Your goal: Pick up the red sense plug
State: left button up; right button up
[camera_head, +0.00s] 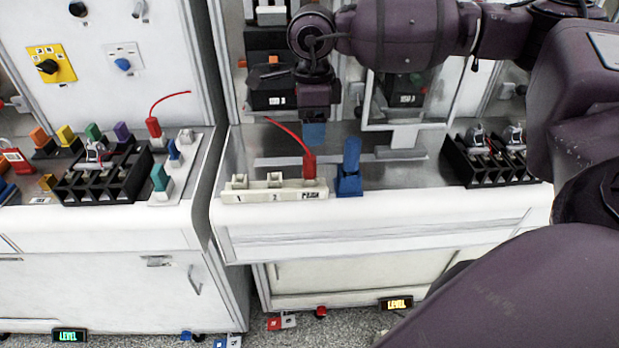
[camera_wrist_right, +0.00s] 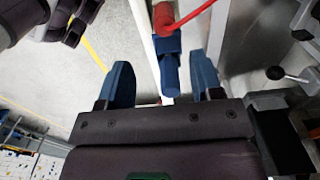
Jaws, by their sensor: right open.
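The red sense plug (camera_head: 309,166) stands upright at the right end of a pale strip (camera_head: 262,193), in the part labelled PARK. A red lead rises from it to the left. In the right wrist view the red plug (camera_wrist_right: 164,18) is at the top centre, beyond the fingertips. A blue upright piece (camera_head: 349,172) stands just right of the strip; a blue part (camera_wrist_right: 168,65) also shows between the fingers in the wrist view. My right gripper (camera_head: 314,132) is open, its blue fingers above and behind the plug, apart from it. My left gripper is not in view.
A black rack (camera_head: 478,168) stands on the right of the bench. A clear-framed panel (camera_head: 405,100) stands behind. The left bench holds another red plug (camera_head: 153,127), a black rack (camera_head: 97,182) and coloured blocks. A gap separates the two benches.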

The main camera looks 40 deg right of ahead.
aim_at(310, 157)
notch_tip(310, 157, down, 4)
jog(key=shift+r, duration=0.1)
jog(key=f, duration=0.2)
jog(key=w+f, duration=0.1)
jog(key=f, duration=0.1)
jog(key=shift+f, duration=0.2)
jog(key=shift+s+f, duration=0.1)
jog(key=shift+f, duration=0.5)
jog(key=shift+c, duration=0.2)
jog(key=c, duration=1)
